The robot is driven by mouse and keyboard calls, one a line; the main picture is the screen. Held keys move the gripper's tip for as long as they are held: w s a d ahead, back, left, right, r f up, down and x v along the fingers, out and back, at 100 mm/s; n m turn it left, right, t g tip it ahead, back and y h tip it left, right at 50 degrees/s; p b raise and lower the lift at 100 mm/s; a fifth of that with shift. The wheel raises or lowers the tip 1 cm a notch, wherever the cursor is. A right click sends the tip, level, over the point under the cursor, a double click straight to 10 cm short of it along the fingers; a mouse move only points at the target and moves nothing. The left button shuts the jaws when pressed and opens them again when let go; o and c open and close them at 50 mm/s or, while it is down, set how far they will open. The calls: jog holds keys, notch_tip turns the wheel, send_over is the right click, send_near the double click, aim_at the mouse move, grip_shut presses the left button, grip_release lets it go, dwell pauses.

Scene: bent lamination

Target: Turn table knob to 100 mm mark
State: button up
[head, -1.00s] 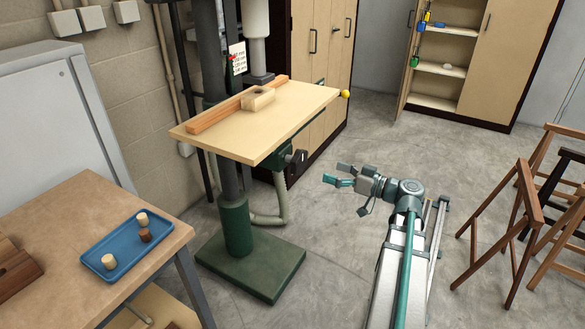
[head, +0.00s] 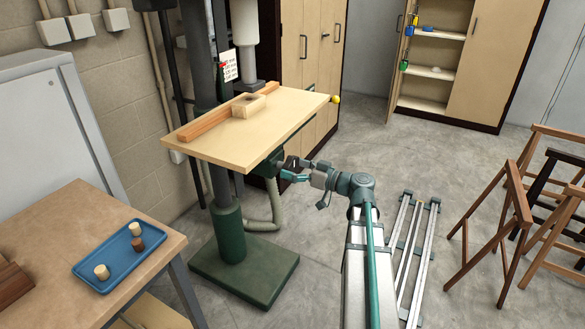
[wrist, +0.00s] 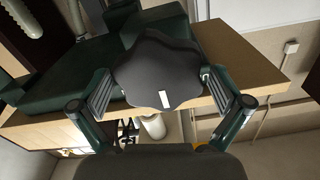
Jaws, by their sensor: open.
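The table knob (wrist: 157,70) is dark and lobed with a white mark on its face. In the wrist view it sits between the two fingers of my gripper (wrist: 159,90). The fingers are open, one on each side; I cannot tell whether they touch it. In the head view my gripper (head: 291,172) is under the right edge of the wooden drill press table (head: 235,155), at the green bracket, and partly hides the knob. A white card with printed lines (head: 230,66) hangs by the column with a red pointer at its left side; its marks are too small to read.
A long wooden fence (head: 200,124) and a hollow wooden block (head: 248,107) lie on the table. A yellow ball (head: 335,99) is at its right corner. A workbench with a blue tray (head: 120,262) is at lower left. Wooden trestles (head: 515,210) stand at right.

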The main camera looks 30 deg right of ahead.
jog(key=shift+c, duration=0.2)
jog(key=c, duration=0.9)
jog(key=shift+o, duration=0.2)
jog(key=shift+m, duration=0.3)
